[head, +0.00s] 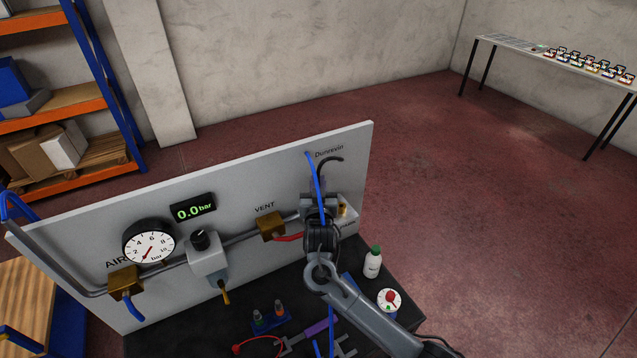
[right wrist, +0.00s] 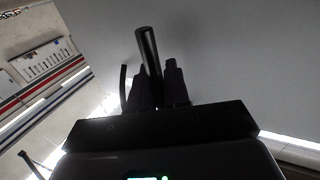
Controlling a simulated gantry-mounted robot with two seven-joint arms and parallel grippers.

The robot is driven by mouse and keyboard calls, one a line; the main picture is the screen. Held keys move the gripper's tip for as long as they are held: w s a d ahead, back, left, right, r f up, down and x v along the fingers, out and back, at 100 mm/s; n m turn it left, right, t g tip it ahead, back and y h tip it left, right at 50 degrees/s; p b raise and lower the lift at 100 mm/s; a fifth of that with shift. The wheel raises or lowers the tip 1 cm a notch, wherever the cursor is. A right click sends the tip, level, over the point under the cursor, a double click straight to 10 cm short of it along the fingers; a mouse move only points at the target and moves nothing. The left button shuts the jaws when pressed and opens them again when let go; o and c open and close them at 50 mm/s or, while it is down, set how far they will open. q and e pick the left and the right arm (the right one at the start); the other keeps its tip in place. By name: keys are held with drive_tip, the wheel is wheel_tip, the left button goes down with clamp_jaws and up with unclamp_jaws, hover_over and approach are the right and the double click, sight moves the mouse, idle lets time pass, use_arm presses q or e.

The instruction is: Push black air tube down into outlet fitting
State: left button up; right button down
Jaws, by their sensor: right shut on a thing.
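The black air tube (head: 331,159) shows in the head view as a short dark curve above my right gripper (head: 318,192), in front of the upright panel. In the right wrist view, the two dark fingers of my right gripper (right wrist: 161,80) are shut on the black tube (right wrist: 148,50), which stands up between them, slightly tilted. A brass fitting (head: 344,210) shows just right of the gripper at the panel's right end. The gripper hides much of this area, so I cannot tell whether the tube's lower end touches an outlet fitting. My left gripper is not in view.
A blue tube (head: 316,178) runs beside my right gripper. The grey panel (head: 90,250) carries a gauge (head: 149,241), a regulator (head: 207,254) and a vent fitting (head: 271,227). A white bottle (head: 372,265) and a red-knobbed device (head: 389,299) stand on the dark table right of the arm.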

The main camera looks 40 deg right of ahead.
idle(0.3)
drive_tip(key=shift+p, duration=0.3)
drive_tip(key=shift+f+b, duration=1.15)
drive_tip(key=shift+f, duration=0.7)
drive_tip(key=shift+p, duration=0.4)
idle(0.5)
